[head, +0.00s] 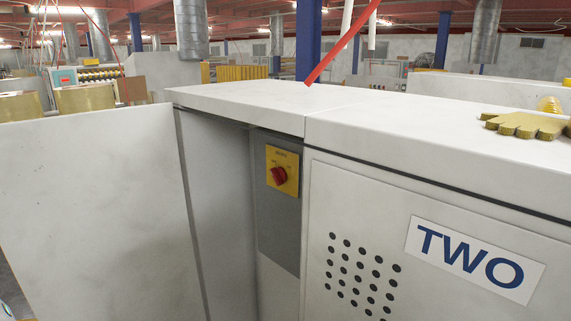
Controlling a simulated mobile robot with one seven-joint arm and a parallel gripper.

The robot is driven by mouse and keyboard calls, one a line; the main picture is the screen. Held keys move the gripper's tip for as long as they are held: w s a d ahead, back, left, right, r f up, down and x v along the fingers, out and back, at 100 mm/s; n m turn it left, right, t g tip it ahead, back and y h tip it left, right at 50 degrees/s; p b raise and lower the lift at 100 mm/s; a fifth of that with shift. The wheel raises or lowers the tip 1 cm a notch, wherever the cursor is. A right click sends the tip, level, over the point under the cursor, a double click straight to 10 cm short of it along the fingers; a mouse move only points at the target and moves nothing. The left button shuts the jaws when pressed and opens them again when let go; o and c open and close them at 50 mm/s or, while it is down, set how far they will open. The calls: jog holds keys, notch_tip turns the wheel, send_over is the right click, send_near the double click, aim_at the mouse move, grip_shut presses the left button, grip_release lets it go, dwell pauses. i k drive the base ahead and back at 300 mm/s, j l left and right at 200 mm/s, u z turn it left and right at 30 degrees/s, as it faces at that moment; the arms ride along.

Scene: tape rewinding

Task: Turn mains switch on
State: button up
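The mains switch is a red rotary knob (278,176) on a square yellow plate (283,160). The plate is fixed to a dark grey panel (279,228) set back in a recess of the white machine, below its top. The knob looks turned at a slant; I cannot read the small lettering on the plate, so I cannot tell its setting. Nothing covers the switch. My gripper is not in view.
A white cabinet marked TWO (473,258) stands right of the switch. A pale wall (95,215) stands at the left. The white top (240,98) overhangs the recess. A glove-like yellow item (525,124) lies on top at right. A red bar (342,43) slants down above.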

aim_at(280, 174)
jog(key=i+j+z, duration=0.15)
jog(key=i, duration=0.3)
jog(key=i+j+z, duration=0.2)
jog(key=i, duration=0.25)
